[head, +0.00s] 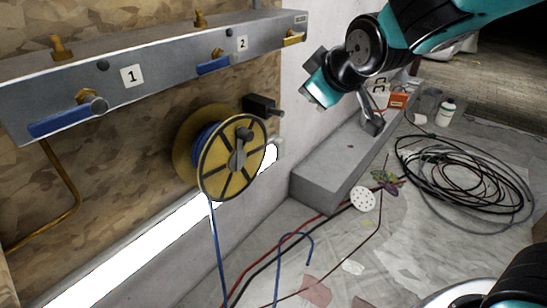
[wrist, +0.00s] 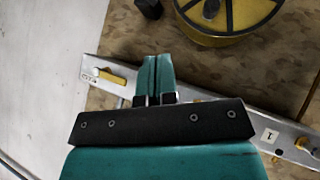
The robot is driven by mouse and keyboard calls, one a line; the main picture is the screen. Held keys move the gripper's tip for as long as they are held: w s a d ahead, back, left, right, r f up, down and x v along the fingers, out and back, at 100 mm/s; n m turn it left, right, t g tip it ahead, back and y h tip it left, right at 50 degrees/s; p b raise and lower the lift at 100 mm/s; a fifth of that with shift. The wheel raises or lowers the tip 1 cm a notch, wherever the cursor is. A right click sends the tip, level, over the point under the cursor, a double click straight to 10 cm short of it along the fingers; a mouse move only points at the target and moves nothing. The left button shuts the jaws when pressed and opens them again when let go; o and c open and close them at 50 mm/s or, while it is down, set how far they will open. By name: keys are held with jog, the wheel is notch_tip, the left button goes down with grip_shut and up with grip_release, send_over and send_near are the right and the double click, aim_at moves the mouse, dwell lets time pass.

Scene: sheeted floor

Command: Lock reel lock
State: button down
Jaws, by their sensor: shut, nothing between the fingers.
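The yellow reel (head: 253,181) with blue hose wound on it is mounted on the wood-panelled wall in the head view, with a grey crank at its hub. Its rim also shows at the top of the wrist view (wrist: 222,38). A black block with a short knob (head: 260,104), perhaps the reel lock, sits on the wall just right of the reel's top; part of a dark block shows in the wrist view (wrist: 149,8). My gripper (wrist: 157,57) is shut and empty, apart from both. Its fingertips are not clear in the head view.
A grey manifold (head: 160,72) with blue and yellow valve handles runs along the wall above the reel. A concrete ledge (head: 325,173), a black cable coil (head: 465,180) and several loose hoses lie to the right and below. My arm reaches in from the upper right.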

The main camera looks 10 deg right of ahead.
jog(key=w+d+f+n+t+h+b, duration=0.2)
jog(key=w+f+n+t+b, duration=0.15)
jog(key=w+f+b, duration=0.55)
jog(key=w+d+f+n+t+h+b, duration=0.25)
jog(key=f+t+b, duration=0.25)
jog(key=b, duration=0.7)
jog(key=a+f+n+t+y+b, duration=0.2)
jog(key=f+n+t+y+b, duration=0.1)
jog(key=n+b, duration=0.5)
jog(key=w+a+f+n+t+y+b, duration=0.1)
jog(key=a+f+n+t+y+b, duration=0.2)
jog(key=b, duration=0.7)
notch_tip(320, 180, down, 5)
jog(key=n+y, duration=0.2)
jog(key=n, duration=0.3)
jog(key=shift+a+r+t, duration=0.2)
jog(key=shift+a+t, duration=0.1)
jog(key=shift+t, duration=0.05)
